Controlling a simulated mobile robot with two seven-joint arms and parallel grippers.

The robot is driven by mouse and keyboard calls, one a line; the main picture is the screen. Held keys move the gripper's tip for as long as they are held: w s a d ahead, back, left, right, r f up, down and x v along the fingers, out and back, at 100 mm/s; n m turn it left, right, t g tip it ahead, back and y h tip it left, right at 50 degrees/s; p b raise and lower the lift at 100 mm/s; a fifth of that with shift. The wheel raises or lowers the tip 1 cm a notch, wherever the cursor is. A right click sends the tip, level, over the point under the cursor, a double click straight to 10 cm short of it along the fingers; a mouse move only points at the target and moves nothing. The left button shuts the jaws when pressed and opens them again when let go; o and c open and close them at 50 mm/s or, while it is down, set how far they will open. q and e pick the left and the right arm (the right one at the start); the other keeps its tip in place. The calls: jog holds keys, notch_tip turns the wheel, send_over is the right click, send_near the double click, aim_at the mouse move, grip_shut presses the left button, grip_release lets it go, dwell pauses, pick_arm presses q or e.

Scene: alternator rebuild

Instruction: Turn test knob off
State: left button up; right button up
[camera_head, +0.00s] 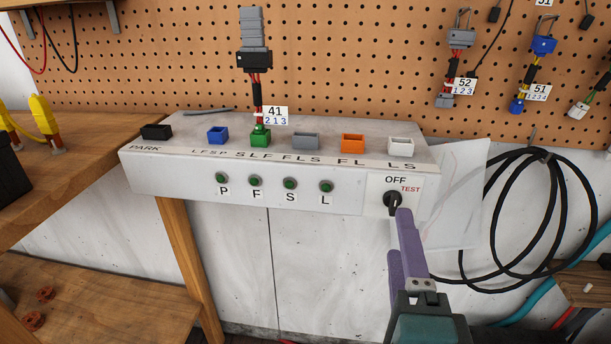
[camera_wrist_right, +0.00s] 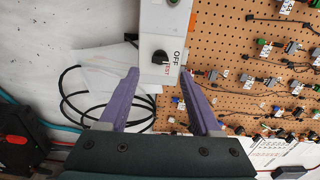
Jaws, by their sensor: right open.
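The black test knob (camera_head: 392,200) is on the front right of the white test box (camera_head: 345,200), under the word OFF and beside a red TEST label. It also shows in the right wrist view (camera_wrist_right: 160,57), between and beyond the fingertips. I cannot clearly tell which label it points to. My right gripper (camera_head: 399,232) has purple fingers and is open, just below and in front of the knob. In the right wrist view my right gripper (camera_wrist_right: 158,73) has its fingers spread with nothing between them; contact with the knob is not visible. My left gripper is out of view.
Green buttons (camera_head: 290,183) labelled P, F, S, L line the box front. Coloured sockets sit on top, with connector 41 (camera_head: 259,112) plugged into the green one. A coiled black cable (camera_head: 530,210) hangs at right. A pegboard (camera_head: 350,60) with hanging connectors stands behind.

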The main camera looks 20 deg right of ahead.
jog(key=v, duration=0.4)
jog(key=shift+s+a, duration=0.1)
jog(key=shift+s, duration=0.05)
